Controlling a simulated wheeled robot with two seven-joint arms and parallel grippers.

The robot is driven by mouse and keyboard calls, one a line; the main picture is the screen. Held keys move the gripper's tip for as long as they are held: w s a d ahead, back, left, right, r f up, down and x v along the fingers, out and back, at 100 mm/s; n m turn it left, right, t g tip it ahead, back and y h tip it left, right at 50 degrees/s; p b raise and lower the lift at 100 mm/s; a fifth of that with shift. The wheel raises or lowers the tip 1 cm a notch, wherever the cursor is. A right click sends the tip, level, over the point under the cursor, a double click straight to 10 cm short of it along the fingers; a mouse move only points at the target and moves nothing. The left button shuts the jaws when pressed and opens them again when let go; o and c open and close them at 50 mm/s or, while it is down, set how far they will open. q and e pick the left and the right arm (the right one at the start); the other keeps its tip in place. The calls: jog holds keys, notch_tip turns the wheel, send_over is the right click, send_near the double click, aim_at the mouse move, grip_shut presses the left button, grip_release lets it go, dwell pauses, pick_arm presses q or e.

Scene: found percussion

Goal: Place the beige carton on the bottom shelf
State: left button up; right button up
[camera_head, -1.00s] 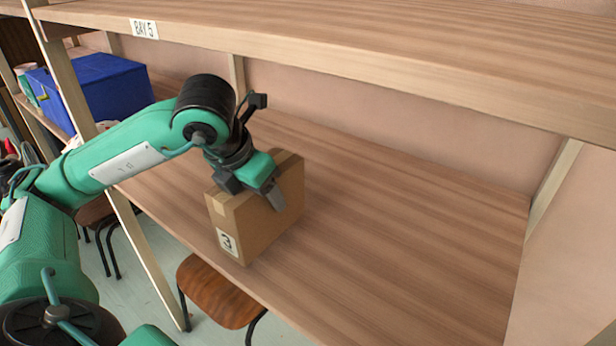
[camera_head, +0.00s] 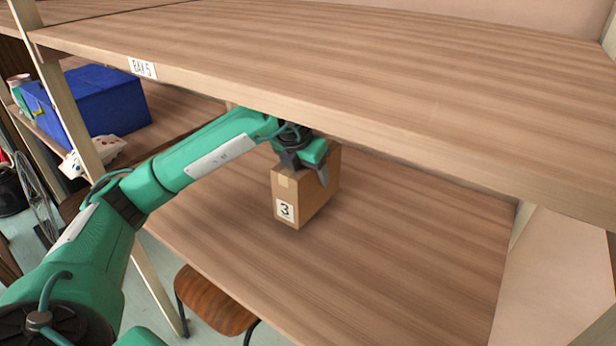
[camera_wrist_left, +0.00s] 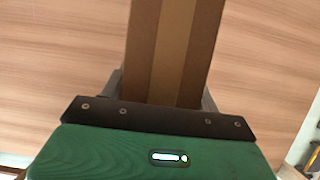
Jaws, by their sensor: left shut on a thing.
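The beige carton (camera_head: 305,205), with a "3" label on its near face, is at the lower shelf (camera_head: 400,255), under the upper board (camera_head: 400,80). My left gripper (camera_head: 312,170) is shut on the carton from above, one finger showing on its right side. In the left wrist view the carton (camera_wrist_left: 172,50) extends up from between the fingers over the wood surface. The carton looks upright. I cannot tell whether its base touches the shelf. My right gripper is not in view.
The upper board's front edge with a "BAY 5" label (camera_head: 142,68) runs just above my left wrist. A blue box (camera_head: 95,100) and a white patterned item (camera_head: 95,153) are on the left. A chair (camera_head: 213,300) stands below the front edge. The lower shelf is clear to the right.

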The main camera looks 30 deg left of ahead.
pick_arm(q)
notch_tip(320, 180, down, 3)
jog(key=shift+r, duration=0.15)
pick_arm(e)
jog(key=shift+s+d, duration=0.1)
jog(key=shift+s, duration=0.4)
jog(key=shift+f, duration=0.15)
pick_arm(q)
jog(key=o, duration=1.3)
jog(key=shift+c, duration=0.2)
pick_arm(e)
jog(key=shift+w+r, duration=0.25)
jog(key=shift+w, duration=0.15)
